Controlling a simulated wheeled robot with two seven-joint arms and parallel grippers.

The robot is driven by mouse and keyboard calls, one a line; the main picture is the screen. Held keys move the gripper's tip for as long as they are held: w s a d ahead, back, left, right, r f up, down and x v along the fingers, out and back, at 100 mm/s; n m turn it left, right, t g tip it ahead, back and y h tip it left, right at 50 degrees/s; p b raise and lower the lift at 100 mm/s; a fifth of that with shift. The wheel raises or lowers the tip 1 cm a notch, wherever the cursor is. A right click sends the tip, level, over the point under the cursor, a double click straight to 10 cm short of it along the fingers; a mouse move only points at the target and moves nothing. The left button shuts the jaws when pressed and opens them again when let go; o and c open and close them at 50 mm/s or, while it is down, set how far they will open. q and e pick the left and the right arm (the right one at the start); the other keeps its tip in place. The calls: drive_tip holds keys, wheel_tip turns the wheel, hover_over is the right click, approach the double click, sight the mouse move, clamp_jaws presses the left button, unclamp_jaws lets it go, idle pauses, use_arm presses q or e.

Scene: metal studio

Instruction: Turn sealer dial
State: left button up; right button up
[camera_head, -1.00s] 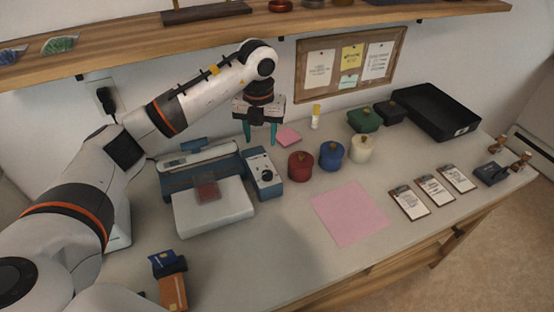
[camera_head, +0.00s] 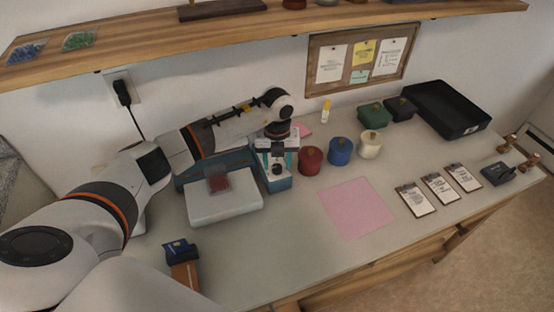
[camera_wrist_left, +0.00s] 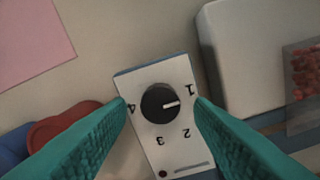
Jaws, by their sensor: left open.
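The sealer (camera_head: 222,200) stands on the table at the left, with a blue body and a white platform. Its control box (camera_head: 279,182) is at its right end, partly hidden under my left gripper (camera_head: 276,166). In the left wrist view the black dial (camera_wrist_left: 161,103) sits on the white panel with numbers 1 to 4 around it. Its white pointer line points right, toward just below the 1. My left gripper (camera_wrist_left: 161,108) is open, with its teal fingers on either side of the dial and apart from it. My right gripper is not in view.
Red (camera_head: 310,160), blue (camera_head: 340,152) and cream (camera_head: 370,145) lidded pots stand right of the control box. A pink sheet (camera_head: 356,207) lies in front of them. A small packet with red contents (camera_head: 218,184) lies on the sealer platform. A shelf (camera_head: 150,42) runs above.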

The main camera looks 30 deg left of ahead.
use_arm(q)
drive_tip(key=shift+f, duration=0.3)
drive_tip(key=c, duration=1)
